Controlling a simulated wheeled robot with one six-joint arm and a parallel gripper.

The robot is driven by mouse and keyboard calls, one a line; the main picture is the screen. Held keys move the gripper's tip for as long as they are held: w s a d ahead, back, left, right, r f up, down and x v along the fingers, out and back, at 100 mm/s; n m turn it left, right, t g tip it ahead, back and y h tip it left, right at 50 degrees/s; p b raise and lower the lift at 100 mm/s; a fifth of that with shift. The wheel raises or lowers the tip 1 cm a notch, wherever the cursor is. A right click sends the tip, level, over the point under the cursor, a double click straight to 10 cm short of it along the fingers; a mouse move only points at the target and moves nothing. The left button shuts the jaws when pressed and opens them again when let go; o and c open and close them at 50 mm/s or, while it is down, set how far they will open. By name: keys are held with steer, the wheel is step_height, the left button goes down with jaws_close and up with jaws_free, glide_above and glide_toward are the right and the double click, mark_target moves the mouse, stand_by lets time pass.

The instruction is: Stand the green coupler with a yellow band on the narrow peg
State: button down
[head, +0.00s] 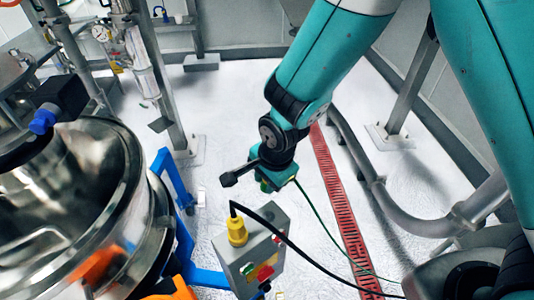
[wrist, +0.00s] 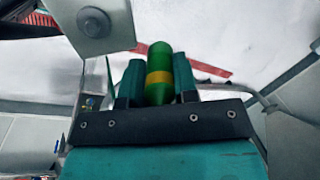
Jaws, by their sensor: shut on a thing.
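The green coupler with a yellow band (wrist: 160,58) is between the two teal fingers of my gripper (wrist: 158,84) in the wrist view. My gripper is shut on it, and its rounded green end sticks out past the fingertips. In the head view my gripper (head: 272,180) hangs over the pale floor, above and behind the grey control box (head: 253,250). The coupler is not clear in the head view, hidden by my gripper and wrist. I cannot make out the narrow peg in either view.
The control box has a yellow connector (head: 237,231) with a black cable arching right. A thin green line (head: 325,228) runs from near my gripper to the lower right. A large steel vessel (head: 60,215) with a blue frame (head: 176,185) fills the left. A red floor grate (head: 337,200) lies right.

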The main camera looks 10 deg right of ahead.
mark_target(267, 214)
steer(key=s+a+r+n+g+h+p, duration=0.1)
steer(key=s+r+g+p, duration=0.15)
steer(key=s+r, duration=0.45)
steer(key=shift+t, duration=0.25)
steer(key=shift+w+f+b, duration=0.2)
steer(key=shift+f+b, duration=1.25)
steer(key=shift+f, duration=0.1)
steer(key=shift+w+f+b, duration=0.15)
steer(key=shift+f+b, duration=1.25)
steer(key=shift+f, duration=0.1)
steer(key=shift+f+b, duration=0.4)
steer(key=shift+f, duration=0.4)
steer(key=c, duration=0.8)
jaws_free()
steer(key=shift+r, duration=0.15)
step_height(267, 214, up, 17)
steer(key=b, duration=0.3)
steer(key=s+d+f+n+y+b, duration=0.2)
steer(key=s+d+n, duration=0.8)
steer(key=n, duration=0.7)
steer(key=shift+f+y+b, duration=0.15)
steer(key=shift+y+b, duration=0.3)
steer(key=shift+y, duration=0.45)
